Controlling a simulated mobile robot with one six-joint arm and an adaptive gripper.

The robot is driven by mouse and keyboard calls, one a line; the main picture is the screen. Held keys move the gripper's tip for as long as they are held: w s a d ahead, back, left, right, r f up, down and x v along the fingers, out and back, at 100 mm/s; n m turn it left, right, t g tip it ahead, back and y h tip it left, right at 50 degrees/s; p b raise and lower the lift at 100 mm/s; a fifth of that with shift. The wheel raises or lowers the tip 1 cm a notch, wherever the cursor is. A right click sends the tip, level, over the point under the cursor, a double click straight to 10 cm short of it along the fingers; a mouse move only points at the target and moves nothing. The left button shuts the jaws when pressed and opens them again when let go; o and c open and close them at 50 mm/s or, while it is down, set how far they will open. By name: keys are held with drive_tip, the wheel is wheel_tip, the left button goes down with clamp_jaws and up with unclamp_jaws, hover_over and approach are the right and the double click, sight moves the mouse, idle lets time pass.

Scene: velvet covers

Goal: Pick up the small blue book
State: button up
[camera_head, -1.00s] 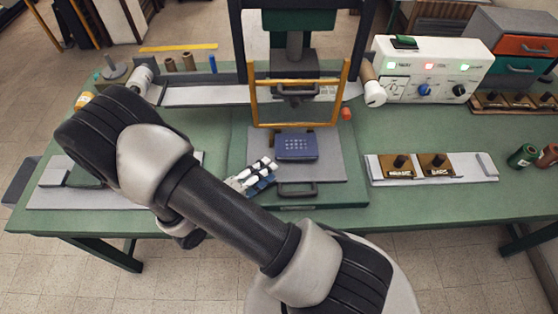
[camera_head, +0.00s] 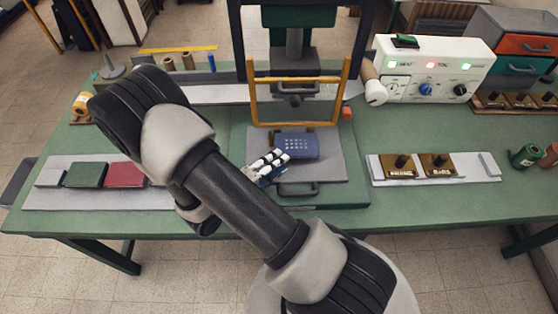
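The small blue book (camera_head: 301,146), with a pattern of pale dots on its cover, lies flat on the grey plate (camera_head: 332,172) of the press, just inside the yellow frame. My gripper (camera_head: 268,163) is low over the plate at the book's left side. Its fingertips are at or very close to the book's left edge; I cannot tell whether they touch it. The view is too small to show the gap between the fingers. My arm crosses the left and middle of the view.
The yellow frame (camera_head: 254,95) and press column stand behind the book. A tray (camera_head: 60,203) at left holds a green book (camera_head: 87,174) and a red book (camera_head: 126,174). At right are a tray with stamp blocks (camera_head: 436,162) and a white control box (camera_head: 433,62).

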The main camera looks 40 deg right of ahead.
drive_tip(key=shift+f, duration=0.1)
clamp_jaws()
idle(0.3)
wheel_tip(320, 180, up, 3)
drive_tip(key=shift+f+p, duration=0.15)
drive_tip(key=shift+p, duration=0.7)
drive_tip(key=r+p+v, duration=0.2)
drive_tip(key=v, duration=1.2)
drive_tip(key=shift+r, duration=0.2)
drive_tip(key=shift+a, duration=0.15)
